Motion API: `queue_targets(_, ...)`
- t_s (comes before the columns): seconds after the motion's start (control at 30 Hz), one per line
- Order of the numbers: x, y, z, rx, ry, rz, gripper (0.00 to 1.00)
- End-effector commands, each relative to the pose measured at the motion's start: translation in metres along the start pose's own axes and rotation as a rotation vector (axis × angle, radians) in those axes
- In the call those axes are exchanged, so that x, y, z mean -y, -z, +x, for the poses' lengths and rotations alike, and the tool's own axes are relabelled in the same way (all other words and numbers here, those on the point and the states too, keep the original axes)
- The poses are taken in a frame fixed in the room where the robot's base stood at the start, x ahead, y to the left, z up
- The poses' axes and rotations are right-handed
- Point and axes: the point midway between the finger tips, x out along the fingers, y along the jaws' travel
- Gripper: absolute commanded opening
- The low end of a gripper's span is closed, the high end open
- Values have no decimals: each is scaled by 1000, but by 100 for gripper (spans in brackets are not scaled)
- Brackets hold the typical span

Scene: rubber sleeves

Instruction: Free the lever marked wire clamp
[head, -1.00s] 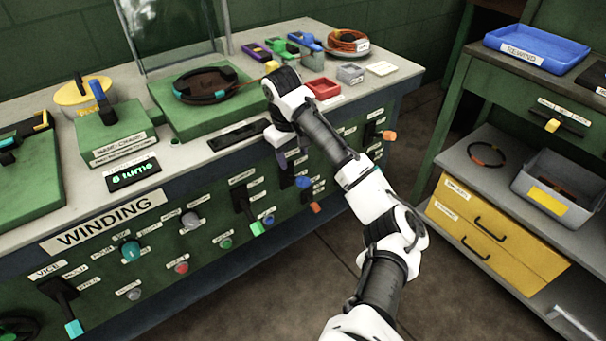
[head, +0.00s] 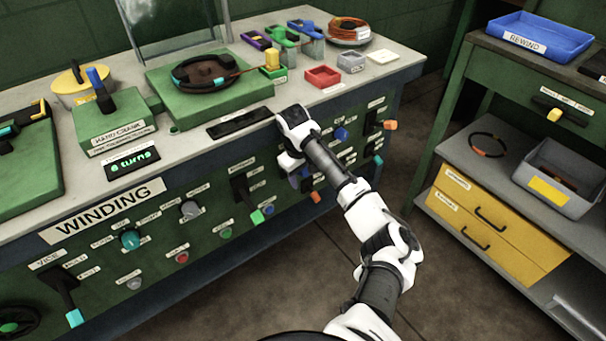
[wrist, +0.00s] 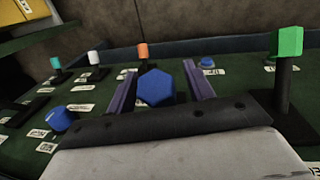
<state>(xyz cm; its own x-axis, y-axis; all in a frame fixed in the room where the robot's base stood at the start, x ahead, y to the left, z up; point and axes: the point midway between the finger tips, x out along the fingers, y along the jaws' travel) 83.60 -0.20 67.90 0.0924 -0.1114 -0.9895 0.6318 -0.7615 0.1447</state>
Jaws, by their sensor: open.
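My gripper (head: 299,181) is at the front panel of the winding bench, and its fingers are partly hidden by my wrist in the head view. In the wrist view my gripper (wrist: 160,88) is open, with a blue six-sided grip (wrist: 156,88) between its two purple fingers; I cannot tell whether they touch it. A green-ended lever (wrist: 287,55) stands at the right there, and in the head view its green end (head: 257,217) is left of my gripper. An orange-ended lever (head: 315,197) is just right of my gripper. No label reading wire clamp is legible.
Small knobs and more levers crowd the panel, including an orange-ended lever (head: 389,125) at its right end and a blue knob (head: 340,134). A red tray (head: 322,77) stands on the bench top. Open floor lies between the bench and the shelf unit (head: 500,180).

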Motion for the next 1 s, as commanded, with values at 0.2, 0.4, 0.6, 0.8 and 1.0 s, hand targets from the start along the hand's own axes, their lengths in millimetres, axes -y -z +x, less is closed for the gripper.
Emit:
queue_targets(0.2,0,0,3,0,0,0,52)
queue_targets(0.4,0,0,3,0,0,0,39)
queue_targets(0.6,0,0,2,0,0,0,13)
queue_targets(0.8,0,0,2,0,0,0,0)
queue_targets(1.0,-1,2,4,-13,0,3,0)
